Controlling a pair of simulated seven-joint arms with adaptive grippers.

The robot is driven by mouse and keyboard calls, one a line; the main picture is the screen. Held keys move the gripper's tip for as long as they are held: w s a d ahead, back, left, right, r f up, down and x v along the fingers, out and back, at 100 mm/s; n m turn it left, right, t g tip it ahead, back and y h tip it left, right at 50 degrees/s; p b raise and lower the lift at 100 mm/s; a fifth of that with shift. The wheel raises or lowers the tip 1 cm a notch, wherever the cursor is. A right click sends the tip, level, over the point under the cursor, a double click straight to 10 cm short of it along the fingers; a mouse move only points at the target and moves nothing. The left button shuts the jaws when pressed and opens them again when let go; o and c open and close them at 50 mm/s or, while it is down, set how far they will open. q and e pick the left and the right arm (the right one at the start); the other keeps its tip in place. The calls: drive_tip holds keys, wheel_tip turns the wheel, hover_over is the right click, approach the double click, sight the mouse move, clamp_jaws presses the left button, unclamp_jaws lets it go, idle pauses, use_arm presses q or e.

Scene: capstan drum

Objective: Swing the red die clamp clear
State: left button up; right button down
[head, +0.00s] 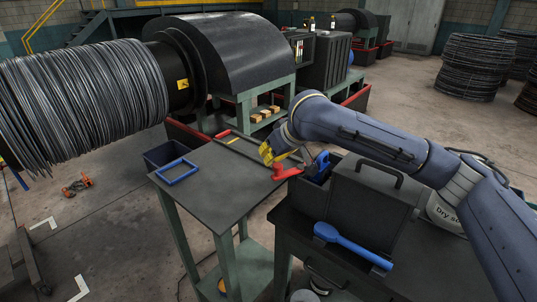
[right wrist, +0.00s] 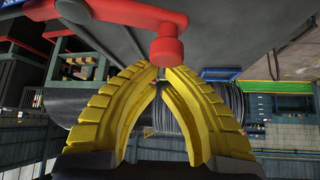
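The red die clamp (head: 284,172) lies at the right edge of the grey-topped table (head: 226,190) in the head view. In the right wrist view, its red arm (right wrist: 100,22) runs in from the upper left, and its rounded knob (right wrist: 166,48) is at top centre. My right gripper (head: 268,153) is above and just left of the clamp. In the right wrist view its yellow fingers (right wrist: 160,70) come together at the tips, right at the knob's lower end. The tips look close to the knob, but contact is unclear. My left gripper is not in view.
A blue frame (head: 176,171) lies on the table's left part. A dark case (head: 368,205) and a blue spoon-shaped tool (head: 350,245) are on the bench at the right. A large wire-wound drum (head: 80,100) stands at the left. The middle of the table is clear.

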idle(0.4)
drive_tip(key=shift+s+n, duration=0.3)
